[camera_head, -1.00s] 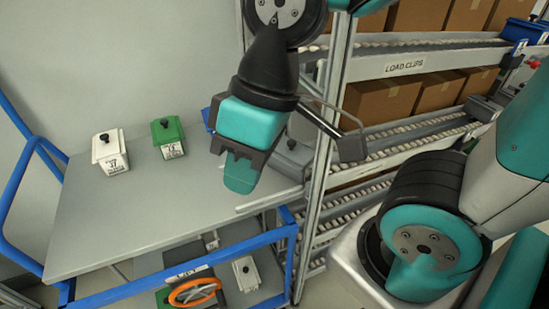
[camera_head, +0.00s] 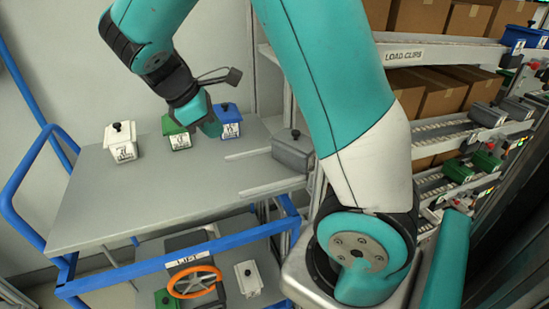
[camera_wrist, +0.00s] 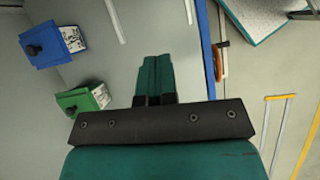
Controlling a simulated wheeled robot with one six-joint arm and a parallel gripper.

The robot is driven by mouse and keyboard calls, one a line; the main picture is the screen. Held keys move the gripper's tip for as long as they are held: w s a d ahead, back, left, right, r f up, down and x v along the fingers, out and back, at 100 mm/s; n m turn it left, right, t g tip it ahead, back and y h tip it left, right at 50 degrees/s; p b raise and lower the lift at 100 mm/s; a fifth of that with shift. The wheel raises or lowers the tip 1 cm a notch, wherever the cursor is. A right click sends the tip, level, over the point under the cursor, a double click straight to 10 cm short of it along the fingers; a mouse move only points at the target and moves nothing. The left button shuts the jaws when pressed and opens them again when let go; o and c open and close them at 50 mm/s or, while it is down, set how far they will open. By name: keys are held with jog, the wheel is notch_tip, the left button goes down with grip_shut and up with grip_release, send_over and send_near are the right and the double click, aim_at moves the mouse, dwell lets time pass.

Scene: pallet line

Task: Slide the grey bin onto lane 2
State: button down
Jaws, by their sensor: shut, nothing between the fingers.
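The grey bin (camera_head: 293,152) with a black knob stands at the right end of the cart top, by the end of two pale guide rails (camera_head: 262,188). My arm hides part of the area just right of it. My gripper (camera_head: 212,122) is shut and empty, left of the grey bin and close to the green bin (camera_head: 178,136) and blue bin (camera_head: 228,122). In the wrist view my shut fingers (camera_wrist: 156,78) are over the cart top, apart from the blue and green bins. Roller lanes (camera_head: 440,130) show at the right; I cannot tell which is lane 2.
A white bin (camera_head: 121,143) stands at the left of the cart top (camera_head: 150,195). The cart has a blue frame (camera_head: 130,283) and an orange wheel (camera_head: 194,282). Cardboard boxes (camera_head: 440,90) and bins fill the rack. The front of the cart top is clear.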

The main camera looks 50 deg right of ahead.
aim_at(285, 150)
jog(key=s+d+f+g+b, duration=0.1)
jog(key=d+f, duration=0.2)
jog(key=d, duration=0.1)
jog(key=s+d+f+g+h+b, duration=0.1)
jog(key=d+f, duration=0.3)
jog(key=s+d+f+g+h+b, duration=0.1)
jog(key=s+d+f, duration=0.1)
jog(key=d+f, duration=0.1)
jog(key=shift+d+f+n, duration=0.3)
jog(key=shift+d+n, duration=0.1)
jog(key=shift+d, duration=0.1)
jog(key=shift+s+d+r, duration=0.1)
jog(key=shift+s+d, duration=0.3)
jog(key=shift+d, duration=0.25)
jog(key=shift+s+d+r, duration=0.1)
jog(key=shift+s+d, duration=0.25)
jog(key=shift+d, duration=0.25)
jog(key=shift+s+d, duration=0.2)
